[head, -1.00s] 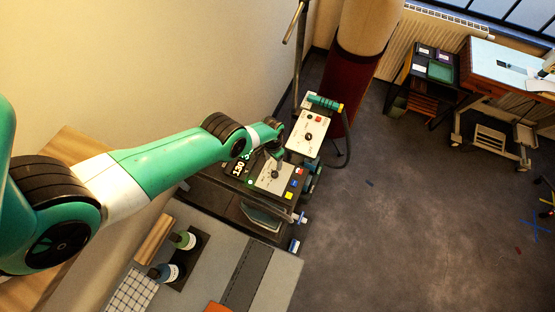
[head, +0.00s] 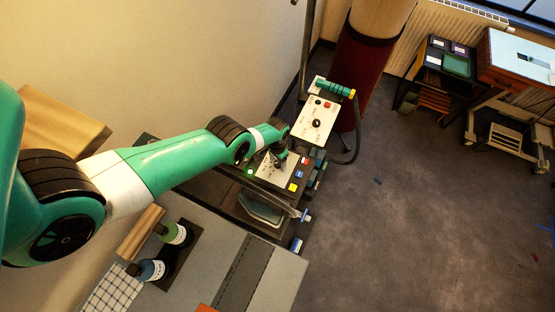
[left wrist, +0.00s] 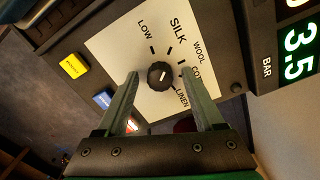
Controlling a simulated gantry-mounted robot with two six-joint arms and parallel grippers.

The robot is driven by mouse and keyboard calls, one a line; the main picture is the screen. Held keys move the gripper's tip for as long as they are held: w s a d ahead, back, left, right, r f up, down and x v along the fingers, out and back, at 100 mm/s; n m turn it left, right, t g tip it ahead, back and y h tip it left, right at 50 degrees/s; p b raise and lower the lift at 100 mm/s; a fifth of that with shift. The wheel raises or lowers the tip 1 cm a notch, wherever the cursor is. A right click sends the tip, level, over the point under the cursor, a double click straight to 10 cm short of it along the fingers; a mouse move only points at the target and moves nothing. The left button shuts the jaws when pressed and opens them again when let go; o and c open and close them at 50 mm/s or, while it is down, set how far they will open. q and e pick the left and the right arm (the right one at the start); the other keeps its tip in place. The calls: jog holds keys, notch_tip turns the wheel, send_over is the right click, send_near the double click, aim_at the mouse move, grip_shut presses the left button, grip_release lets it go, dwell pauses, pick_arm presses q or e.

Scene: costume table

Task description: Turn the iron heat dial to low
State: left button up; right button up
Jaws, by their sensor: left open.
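The heat dial (left wrist: 160,76) is a small round black knob on a white plate (left wrist: 112,48) marked LOW, SILK, WOOL and LINEN, with another label partly covered. A light mark shows on the knob; which label it points to is hard to tell. My left gripper (left wrist: 160,73) is open, its two fingers on either side of the knob with gaps visible. In the head view my left gripper (head: 277,153) is over the far part of the white plate (head: 268,173), and the dial is hard to make out there. My right gripper is not in view.
Beside the plate are a yellow button (left wrist: 73,65), a blue button (left wrist: 103,99) and a lit display (left wrist: 300,50) reading 3.5 BAR. A second white panel (head: 316,122) with its own black knob stands just beyond. Two bottles (head: 172,233) stand at the near left.

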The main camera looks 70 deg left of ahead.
pick_arm(q)
grip_shut()
jog(key=shift+n, duration=0.3)
jog(key=n, duration=0.3)
jog(key=shift+n, duration=2.1)
